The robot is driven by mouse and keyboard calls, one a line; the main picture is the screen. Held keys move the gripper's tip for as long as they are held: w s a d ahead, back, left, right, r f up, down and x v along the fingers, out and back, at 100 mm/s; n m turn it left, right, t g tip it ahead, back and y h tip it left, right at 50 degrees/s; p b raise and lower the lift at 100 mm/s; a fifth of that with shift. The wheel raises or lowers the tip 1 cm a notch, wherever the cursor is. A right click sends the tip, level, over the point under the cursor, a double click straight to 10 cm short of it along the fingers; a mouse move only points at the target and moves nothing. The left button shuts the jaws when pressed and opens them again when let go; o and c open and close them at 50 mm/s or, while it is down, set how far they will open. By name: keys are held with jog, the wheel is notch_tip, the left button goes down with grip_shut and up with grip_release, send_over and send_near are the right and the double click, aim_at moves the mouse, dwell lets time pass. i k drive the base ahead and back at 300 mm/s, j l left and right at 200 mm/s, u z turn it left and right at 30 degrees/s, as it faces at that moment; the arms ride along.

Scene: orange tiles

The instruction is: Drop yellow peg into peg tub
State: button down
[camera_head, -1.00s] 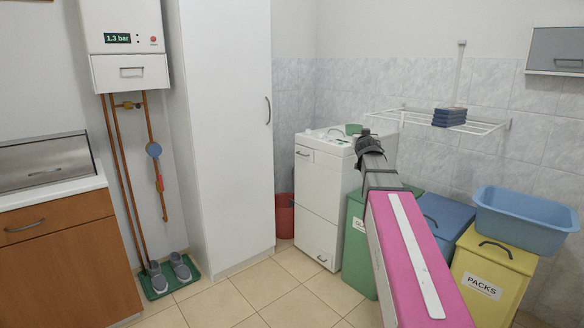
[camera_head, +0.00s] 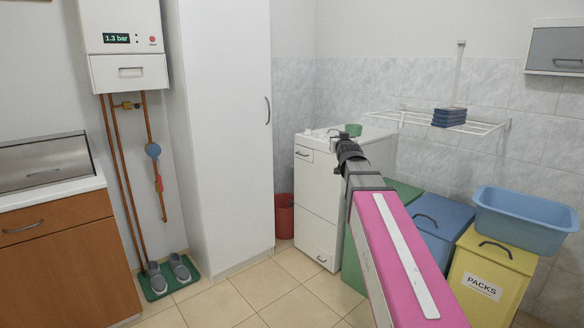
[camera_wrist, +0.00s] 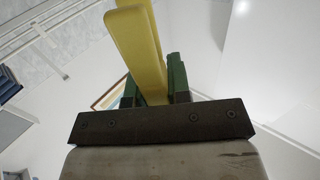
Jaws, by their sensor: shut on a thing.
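The yellow peg (camera_wrist: 140,40) is between the green fingers of my gripper (camera_wrist: 154,82) in the wrist view, and it sticks out past them. My gripper is shut on it. In the head view my gripper (camera_head: 345,145) shows dark and small in front of the white top-loading machine (camera_head: 320,190), and I cannot make out the peg there. A small green tub (camera_head: 353,130) stands on top of the machine, just behind and right of my gripper. It may be the peg tub; its inside is hidden.
Small white items (camera_head: 312,134) lie on the machine's top. A wall rack (camera_head: 420,122) holds a stack of blue things (camera_head: 449,117). A blue basin (camera_head: 525,215) sits above the yellow bin (camera_head: 490,275) at right. A tall white cupboard (camera_head: 222,130) stands at left.

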aim_at(356, 134)
jog(key=i+j+z, duration=0.25)
jog(key=i+j, duration=0.2)
jog(key=i+j+z, duration=0.3)
jog(key=j, duration=0.35)
jog(key=i+j+z, duration=0.25)
jog(key=i+j, duration=0.3)
jog(key=i+j+z, duration=0.25)
jog(key=i+j, duration=0.2)
jog(key=j, duration=0.2)
jog(key=i, duration=0.15)
